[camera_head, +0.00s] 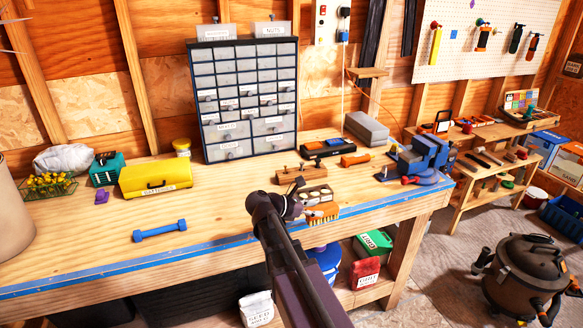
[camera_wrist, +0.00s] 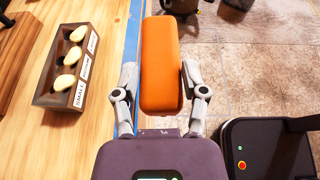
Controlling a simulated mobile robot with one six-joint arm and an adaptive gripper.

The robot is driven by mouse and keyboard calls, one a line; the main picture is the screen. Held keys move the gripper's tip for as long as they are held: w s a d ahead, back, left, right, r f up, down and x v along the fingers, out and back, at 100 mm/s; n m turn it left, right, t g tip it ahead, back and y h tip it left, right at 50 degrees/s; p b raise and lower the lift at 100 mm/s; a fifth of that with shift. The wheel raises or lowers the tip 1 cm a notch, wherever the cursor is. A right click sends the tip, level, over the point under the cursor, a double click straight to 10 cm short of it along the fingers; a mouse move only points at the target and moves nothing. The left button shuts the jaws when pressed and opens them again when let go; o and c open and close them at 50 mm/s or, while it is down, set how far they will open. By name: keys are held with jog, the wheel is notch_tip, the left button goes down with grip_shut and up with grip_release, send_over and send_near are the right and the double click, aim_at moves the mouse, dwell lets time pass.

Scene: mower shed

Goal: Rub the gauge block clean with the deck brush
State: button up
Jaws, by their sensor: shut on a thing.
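My gripper (camera_head: 308,208) is shut on the deck brush (camera_head: 323,214), which has an orange back and tan bristles. In the wrist view the brush's orange back (camera_wrist: 160,50) sits lengthwise between my fingers (camera_wrist: 159,75). It is over the front edge of the workbench. A dark brown block (camera_wrist: 72,65) with three pale rounded pieces and size labels, one reading SMALL, is on the bench left of the brush in the wrist view. It also shows behind my gripper in the head view (camera_head: 317,192). I cannot tell whether this is the gauge block.
A brown wooden piece (camera_head: 299,174) stands behind the block. A drawer cabinet (camera_head: 205,112), yellow toolbox (camera_head: 155,178), blue dumbbell-shaped tool (camera_head: 160,231) and blue vise (camera_head: 424,155) are on the workbench (camera_head: 225,215). The bench between the dumbbell-shaped tool and my gripper is clear.

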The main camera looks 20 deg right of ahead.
jog(key=shift+w, duration=0.1)
jog(key=w+a+r+p, duration=0.1)
jog(key=w+r+p, duration=0.2)
jog(key=w, duration=0.3)
jog(key=w+a+r+p, duration=0.1)
jog(key=w+r+p, duration=0.3)
jog(key=w, duration=0.3)
jog(key=shift+w+a+r+p, duration=0.2)
jog(key=shift+a+r+p, duration=0.1)
jog(key=shift+a, duration=0.05)
jog(key=shift+f, duration=0.15)
